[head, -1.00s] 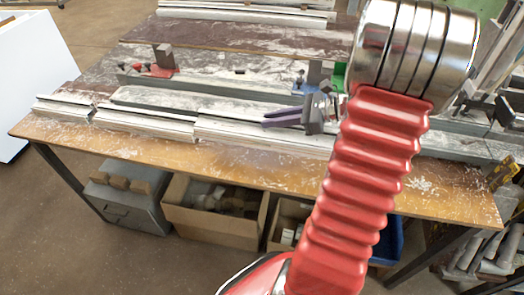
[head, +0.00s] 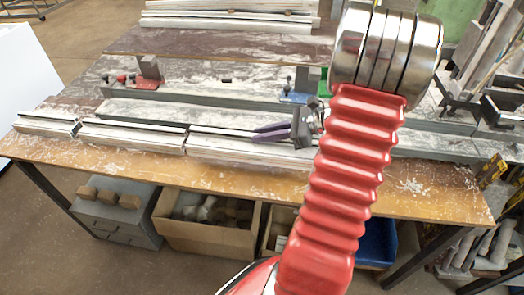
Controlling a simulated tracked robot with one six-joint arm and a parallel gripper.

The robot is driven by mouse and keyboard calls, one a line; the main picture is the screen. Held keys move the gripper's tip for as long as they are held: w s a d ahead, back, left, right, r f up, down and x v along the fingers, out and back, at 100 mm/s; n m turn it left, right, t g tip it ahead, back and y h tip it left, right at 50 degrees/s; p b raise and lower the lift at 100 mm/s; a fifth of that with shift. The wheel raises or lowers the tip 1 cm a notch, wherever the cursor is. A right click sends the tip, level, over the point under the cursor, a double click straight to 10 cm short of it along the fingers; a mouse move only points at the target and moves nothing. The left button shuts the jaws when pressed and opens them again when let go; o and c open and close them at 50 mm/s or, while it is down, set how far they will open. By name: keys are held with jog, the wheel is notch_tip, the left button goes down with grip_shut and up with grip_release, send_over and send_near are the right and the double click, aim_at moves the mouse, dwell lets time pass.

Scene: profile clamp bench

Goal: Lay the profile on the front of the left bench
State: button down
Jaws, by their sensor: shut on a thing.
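My gripper (head: 256,135) points left, with its dark fingers low over the front of the wooden bench. It is shut on the profile (head: 228,146), a long pale piece running left and right along the front of the bench. The profile's right part is hidden behind the gripper and my red arm. It looks level and at or very close to the bench top (head: 130,160); I cannot tell whether it touches. Its left end is close to another pale piece (head: 130,136) in the same row.
A further short piece (head: 45,124) lies at the left end of the row. Behind stand a long grey rail (head: 180,112), a red clamp (head: 140,82) and a blue clamp (head: 296,98). The front bench strip is bare. Boxes (head: 205,238) stand underneath.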

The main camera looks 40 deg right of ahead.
aim_at(263, 148)
jog(key=shift+f, duration=1.1)
jog(key=shift+f, duration=1.9)
jog(key=c, duration=1.7)
grip_release()
jog(key=shift+f, duration=0.1)
jog(key=v, duration=1.2)
